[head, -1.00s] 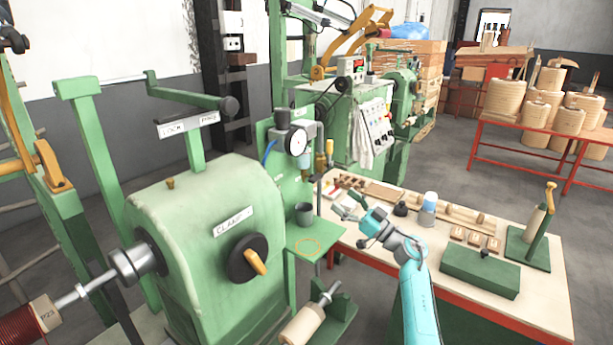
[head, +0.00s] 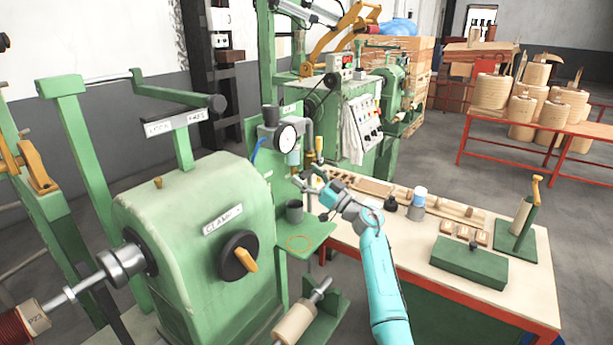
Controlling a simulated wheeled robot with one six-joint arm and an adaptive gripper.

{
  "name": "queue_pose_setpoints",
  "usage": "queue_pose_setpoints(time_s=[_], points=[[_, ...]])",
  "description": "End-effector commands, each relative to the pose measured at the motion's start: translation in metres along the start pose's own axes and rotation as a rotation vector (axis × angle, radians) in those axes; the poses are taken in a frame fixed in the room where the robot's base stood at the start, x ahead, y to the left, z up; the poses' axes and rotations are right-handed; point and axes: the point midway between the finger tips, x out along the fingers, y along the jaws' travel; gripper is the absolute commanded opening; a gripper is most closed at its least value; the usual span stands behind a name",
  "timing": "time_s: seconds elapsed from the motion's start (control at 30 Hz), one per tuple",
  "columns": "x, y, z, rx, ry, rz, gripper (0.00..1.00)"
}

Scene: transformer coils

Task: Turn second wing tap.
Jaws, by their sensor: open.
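A green panel (head: 259,150) carries a round white dial gauge (head: 287,138) and a grey pipe. Small brass-coloured fittings (head: 309,158) show beside the pipe, just right of the gauge; they are too small to tell which is the second wing tap. My gripper (head: 309,182) is open, below these fittings and in front of the panel's right side. It looks empty. I cannot tell whether its fingers touch anything.
The big green clamp machine (head: 185,235) is at left. The workbench (head: 410,252) at right holds wooden parts, a white-topped bottle (head: 418,203) and a green box (head: 469,267).

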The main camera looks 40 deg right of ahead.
Motion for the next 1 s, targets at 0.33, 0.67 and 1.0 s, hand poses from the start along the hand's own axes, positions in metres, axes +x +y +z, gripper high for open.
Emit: queue_pose_setpoints(time_s=[0.33,0.67,1.0], points=[[-0.0002,0.0001,0.0,0.0,0.0,0.0,0.35],[-0.0001,0.0004,-0.0002,-0.02,0.0,-0.007,0.25],[-0.0002,0.0011,-0.0007,-0.194,0.0,-0.079,0.25]])
